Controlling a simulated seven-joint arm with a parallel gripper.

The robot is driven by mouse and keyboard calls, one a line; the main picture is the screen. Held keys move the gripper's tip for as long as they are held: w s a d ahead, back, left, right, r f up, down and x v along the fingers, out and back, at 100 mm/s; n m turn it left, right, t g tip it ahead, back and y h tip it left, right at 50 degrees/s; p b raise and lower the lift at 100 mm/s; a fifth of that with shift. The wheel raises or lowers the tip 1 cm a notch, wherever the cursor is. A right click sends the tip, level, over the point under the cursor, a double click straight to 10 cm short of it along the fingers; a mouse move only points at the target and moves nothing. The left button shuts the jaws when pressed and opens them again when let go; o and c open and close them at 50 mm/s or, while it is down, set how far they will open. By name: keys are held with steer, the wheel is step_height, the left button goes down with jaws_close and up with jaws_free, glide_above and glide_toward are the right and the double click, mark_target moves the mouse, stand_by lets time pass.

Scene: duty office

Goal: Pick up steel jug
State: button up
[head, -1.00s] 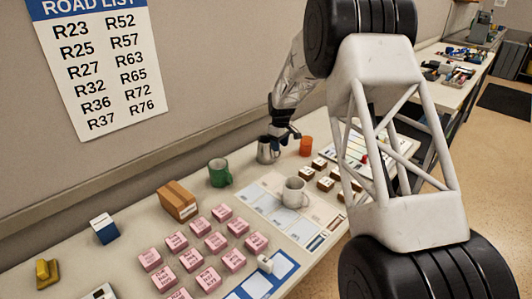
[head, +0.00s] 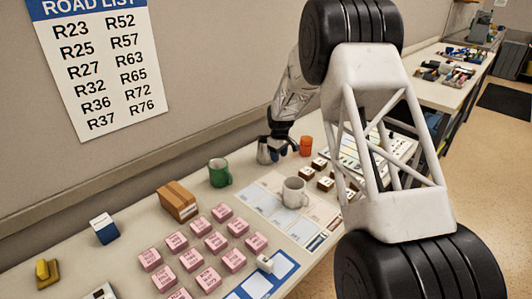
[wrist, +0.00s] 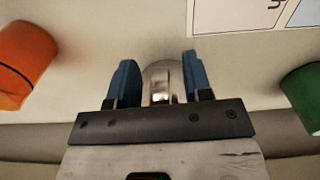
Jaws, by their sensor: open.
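The steel jug (head: 264,155) stands on the desk near the wall, to the right of the green mug. My gripper (head: 277,147) is at the jug, lowered over it from above and partly hiding it. In the wrist view the two blue fingers of my gripper (wrist: 161,80) are apart, with the shiny jug (wrist: 160,74) between them. A gap shows on at least the left side of the jug; I cannot tell whether the right finger touches it. The jug's lower part is hidden in the wrist view.
An orange cup (head: 306,146) stands right of the jug and a green mug (head: 220,173) left of it. A white mug (head: 294,191) is in front. Several pink blocks (head: 215,242) and a cardboard box (head: 178,201) are farther left. The wall runs close behind.

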stand_by(0.3)
jaws_close()
steer(key=shift+r, duration=0.35)
stand_by(0.5)
step_height(320, 180, up, 17)
stand_by(1.6)
steer(key=shift+r, duration=0.2)
stand_by(0.7)
